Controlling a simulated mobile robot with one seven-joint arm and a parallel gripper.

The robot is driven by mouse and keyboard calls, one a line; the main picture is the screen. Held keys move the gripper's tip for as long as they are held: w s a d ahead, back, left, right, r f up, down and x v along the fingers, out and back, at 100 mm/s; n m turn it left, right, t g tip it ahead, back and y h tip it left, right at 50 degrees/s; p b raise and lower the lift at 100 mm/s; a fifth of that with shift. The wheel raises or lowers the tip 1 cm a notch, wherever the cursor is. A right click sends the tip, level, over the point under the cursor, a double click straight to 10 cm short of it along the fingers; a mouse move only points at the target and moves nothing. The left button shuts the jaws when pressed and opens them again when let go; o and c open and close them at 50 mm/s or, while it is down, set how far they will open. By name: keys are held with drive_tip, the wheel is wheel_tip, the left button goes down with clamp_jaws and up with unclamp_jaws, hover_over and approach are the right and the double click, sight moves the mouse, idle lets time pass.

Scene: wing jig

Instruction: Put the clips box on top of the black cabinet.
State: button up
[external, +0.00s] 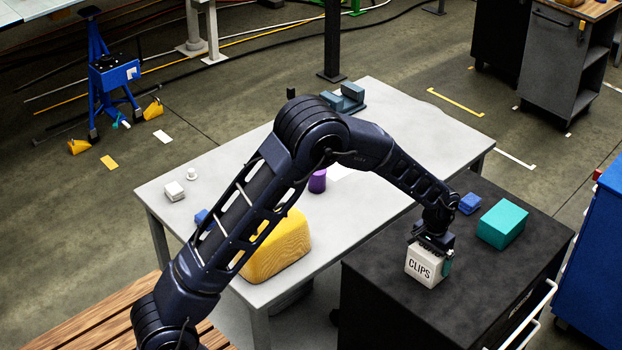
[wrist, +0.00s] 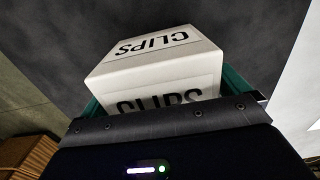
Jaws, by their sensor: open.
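The white clips box (external: 424,265), marked CLIPS, is on the top of the black cabinet (external: 400,302), near its left side. In the wrist view the clips box (wrist: 155,65) is between the green fingers of my gripper (wrist: 175,85), with the dark cabinet top (wrist: 60,30) behind it. My gripper (external: 430,250) points down at the box in the external view, its fingers open around it. I cannot tell whether either finger touches the box.
A teal box (external: 502,224) and a small blue box (external: 470,203) stand on the cabinet, right of my gripper. The grey table (external: 360,215) to the left carries a yellow block (external: 277,250) and a purple cylinder (external: 317,181). The front of the cabinet top is clear.

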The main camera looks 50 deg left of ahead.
wheel_tip(320, 180, up, 11)
drive_tip(key=shift+f, duration=0.1)
drive_tip(key=shift+a+r, duration=0.1)
drive_tip(key=shift+r, duration=0.5)
drive_tip(key=s+a+r+t, duration=0.1)
drive_tip(key=s+a+r, duration=0.5)
drive_tip(key=s+r, duration=0.4)
drive_tip(key=s+a+r+t, duration=0.1)
drive_tip(key=s+a+r, duration=0.6)
drive_tip(key=s, duration=0.4)
drive_tip(key=s+a+t, duration=0.1)
drive_tip(key=s+a, duration=0.1)
drive_tip(key=s, duration=1)
drive_tip(key=s+a+t, duration=0.1)
drive_tip(key=s+a, duration=0.2)
drive_tip(key=s, duration=1)
drive_tip(key=shift+s+a+r+t, duration=0.2)
drive_tip(key=shift+s+r+t, duration=0.1)
drive_tip(key=shift+r, duration=0.1)
